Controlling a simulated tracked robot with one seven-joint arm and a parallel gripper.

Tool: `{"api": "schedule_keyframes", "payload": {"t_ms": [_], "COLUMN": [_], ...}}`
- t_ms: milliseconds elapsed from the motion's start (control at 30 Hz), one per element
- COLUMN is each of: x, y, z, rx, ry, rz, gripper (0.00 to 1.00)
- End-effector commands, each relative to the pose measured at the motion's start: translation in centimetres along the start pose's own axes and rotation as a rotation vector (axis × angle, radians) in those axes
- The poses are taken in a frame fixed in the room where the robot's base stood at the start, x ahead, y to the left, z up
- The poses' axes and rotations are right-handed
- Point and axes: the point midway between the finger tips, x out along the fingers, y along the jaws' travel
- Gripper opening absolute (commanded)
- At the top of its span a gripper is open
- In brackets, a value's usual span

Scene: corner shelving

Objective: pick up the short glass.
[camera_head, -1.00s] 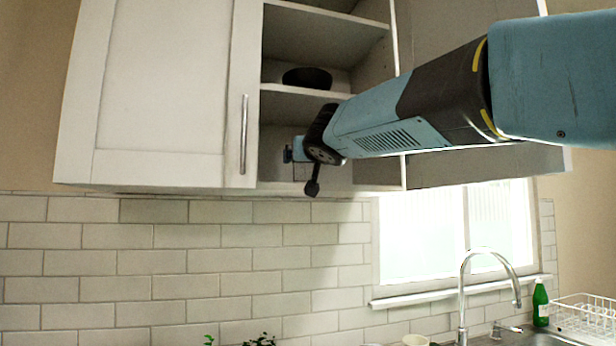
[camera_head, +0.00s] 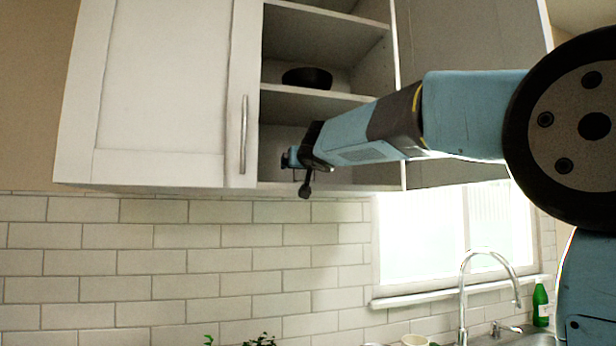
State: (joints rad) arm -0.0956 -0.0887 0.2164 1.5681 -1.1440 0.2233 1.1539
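My gripper (camera_head: 287,160) is at the lowest open compartment of the wall cabinet (camera_head: 251,90), near its left side. No short glass can be made out in this view. The inside of the lowest compartment is partly covered by my arm.
A dark bowl (camera_head: 307,78) stands on the shelf above my gripper. A closed cabinet door with a metal handle (camera_head: 244,134) is just left. Below are a tiled wall, a faucet (camera_head: 463,290), a green bottle (camera_head: 540,304) and a pale cup (camera_head: 415,340).

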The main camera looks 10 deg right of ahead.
Motion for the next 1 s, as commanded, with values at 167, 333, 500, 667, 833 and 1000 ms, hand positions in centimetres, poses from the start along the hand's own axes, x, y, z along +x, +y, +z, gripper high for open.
{"api": "schedule_keyframes", "payload": {"t_ms": [167, 333, 500, 667, 833, 1000], "x": [-0.01, -0.02, -0.02, -0.02, -0.02, -0.04], "y": [0.0, 0.03, 0.06, 0.08, 0.11, 0.12], "z": [-0.03, -0.03, -0.03, -0.02, -0.02, -0.08], "rx": [0.0, 0.0, 0.0, 0.0, 0.0, 0.0], "ry": [0.0, 0.0, 0.0, 0.0, 0.0, 0.001], "rz": [0.0, 0.0, 0.001, 0.001, 0.001, 0.001], "gripper": [0.93, 0.79, 0.62, 0.47, 0.31, 0.26]}}
